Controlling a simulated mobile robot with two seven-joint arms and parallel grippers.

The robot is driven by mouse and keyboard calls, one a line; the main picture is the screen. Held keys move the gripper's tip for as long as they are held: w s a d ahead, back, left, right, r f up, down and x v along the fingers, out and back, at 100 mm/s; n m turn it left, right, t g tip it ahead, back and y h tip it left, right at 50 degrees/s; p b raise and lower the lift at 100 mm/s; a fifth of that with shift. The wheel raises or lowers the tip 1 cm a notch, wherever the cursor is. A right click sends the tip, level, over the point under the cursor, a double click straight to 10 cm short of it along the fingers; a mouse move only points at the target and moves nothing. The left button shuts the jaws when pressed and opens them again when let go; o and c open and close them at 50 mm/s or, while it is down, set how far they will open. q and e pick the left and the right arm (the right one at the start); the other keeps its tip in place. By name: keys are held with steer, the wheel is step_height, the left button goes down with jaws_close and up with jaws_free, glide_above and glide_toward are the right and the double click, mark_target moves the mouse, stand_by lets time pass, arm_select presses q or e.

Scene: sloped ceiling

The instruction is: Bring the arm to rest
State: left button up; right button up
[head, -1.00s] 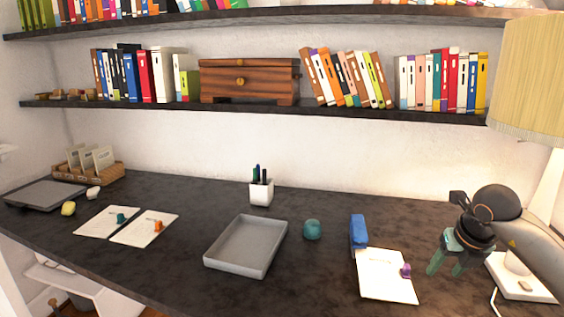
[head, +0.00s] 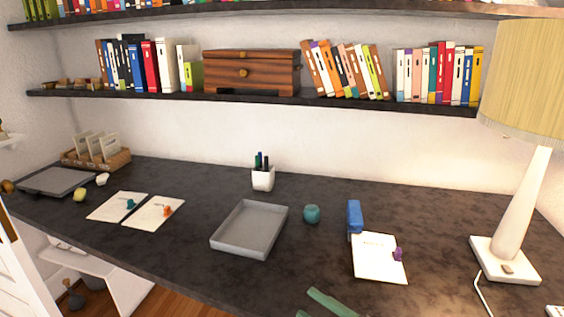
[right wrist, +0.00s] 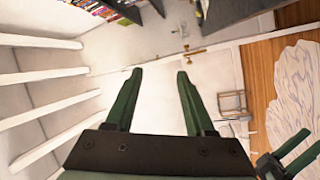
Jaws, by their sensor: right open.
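My right gripper (head: 308,302) shows only as green fingers at the bottom edge of the head view, in front of the desk (head: 190,245). In the right wrist view its two green fingers (right wrist: 158,72) stand wide apart with nothing between them, so it is open and empty. A second pair of green fingers, my left gripper (right wrist: 294,152), shows at the lower right of that view, spread with a gap. My left gripper is not in the head view.
A grey tray (head: 226,245), a teal object (head: 312,214), a blue stapler-like object (head: 355,217) and a white notepad (head: 372,268) lie on the desk. A lamp (head: 515,225) stands at the right. Shelves (head: 400,103) run above. The desk middle is mostly clear.

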steer(key=s+d+f+m+g+h+p, duration=0.1)
steer(key=s+d+f+m+h, duration=0.2)
steer(key=s+f+m, duration=0.3)
steer(key=s+d+f+m+h+p, duration=0.1)
steer(key=s+d+f+m+h, duration=0.3)
steer(key=s+f+m+h, duration=0.2)
steer(key=s+d+f+m+g+h+p, duration=0.1)
steer(key=s+d+f+m+h, duration=0.2)
steer(key=f+m, duration=0.7)
steer(key=s+f+h, duration=0.1)
steer(key=s+h, duration=0.1)
steer(key=s, duration=0.1)
steer(key=shift+s+d+g, duration=0.2)
steer(key=shift+s+g, duration=0.1)
